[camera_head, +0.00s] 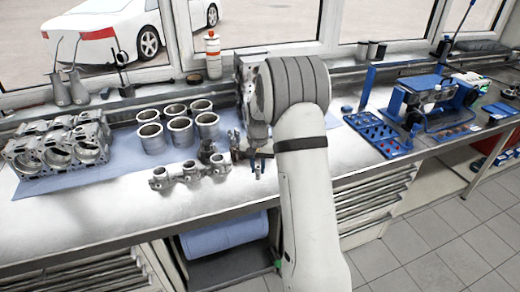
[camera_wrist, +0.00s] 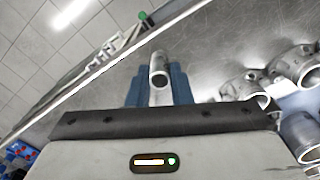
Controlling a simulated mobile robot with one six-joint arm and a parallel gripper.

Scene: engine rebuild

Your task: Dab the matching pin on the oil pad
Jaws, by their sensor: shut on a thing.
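I cannot pick out the oil pad in either view.
Several cylinder liners (camera_head: 152,138) and an engine block (camera_head: 60,155) stand on a blue mat (camera_head: 110,158) to the left. A blue tray (camera_head: 378,135) is at right. The bench front edge is near.

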